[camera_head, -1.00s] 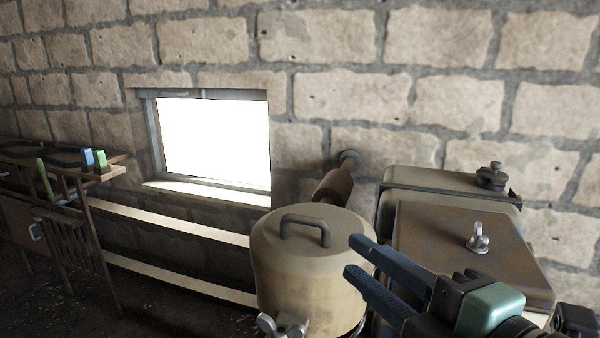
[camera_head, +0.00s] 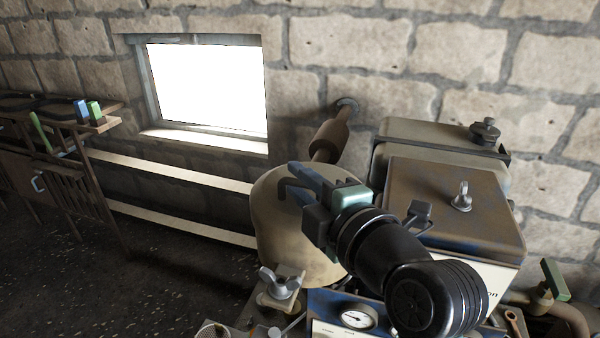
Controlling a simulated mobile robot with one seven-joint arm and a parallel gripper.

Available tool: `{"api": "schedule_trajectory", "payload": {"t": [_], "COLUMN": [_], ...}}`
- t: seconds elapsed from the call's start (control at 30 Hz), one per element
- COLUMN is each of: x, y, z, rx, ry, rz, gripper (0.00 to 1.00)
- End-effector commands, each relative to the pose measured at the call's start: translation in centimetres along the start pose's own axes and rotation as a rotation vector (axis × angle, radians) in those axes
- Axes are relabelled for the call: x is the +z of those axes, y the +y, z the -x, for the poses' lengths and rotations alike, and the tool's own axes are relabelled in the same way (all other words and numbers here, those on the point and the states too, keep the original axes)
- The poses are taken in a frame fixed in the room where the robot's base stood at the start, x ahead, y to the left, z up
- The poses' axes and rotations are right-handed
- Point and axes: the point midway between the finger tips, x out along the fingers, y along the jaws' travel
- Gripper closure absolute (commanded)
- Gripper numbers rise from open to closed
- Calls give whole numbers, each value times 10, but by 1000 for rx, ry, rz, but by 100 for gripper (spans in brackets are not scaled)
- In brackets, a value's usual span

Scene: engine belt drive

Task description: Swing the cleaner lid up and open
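The air cleaner is a tan drum (camera_head: 275,235) at the middle of the view, and its domed lid (camera_head: 268,195) is down. A dark bar handle (camera_head: 284,187) on the lid shows only at its left end. My gripper (camera_head: 303,180) is over the lid at the handle, with blue fingers pointing left. The gripper body and wrist hide the rest of the handle and the drum's right side. I cannot tell whether the fingers are apart or touch the handle. A wing nut (camera_head: 279,283) sits on a bracket at the drum's lower front.
A brown box-shaped cover (camera_head: 430,200) with a wing nut stands right of the drum, with a tank (camera_head: 440,135) behind it. A rusty pipe (camera_head: 330,140) rises behind the drum. A gauge (camera_head: 357,317) is below my arm. A wooden bench (camera_head: 75,185) stands far left.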

Motion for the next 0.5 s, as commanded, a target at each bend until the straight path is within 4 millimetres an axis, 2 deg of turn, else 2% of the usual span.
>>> {"api": "schedule_trajectory", "payload": {"t": [0.27, 0.4, 0.43, 0.5], "x": [0, 0, 0, 0], "y": [0, 0, 0, 0], "z": [-2, -2, -2, -2], "rx": [0, 0, -1, 0], "ry": [0, 0, 0, 0], "rz": [0, 0, 0, 0], "gripper": [73, 96, 100, 100]}}
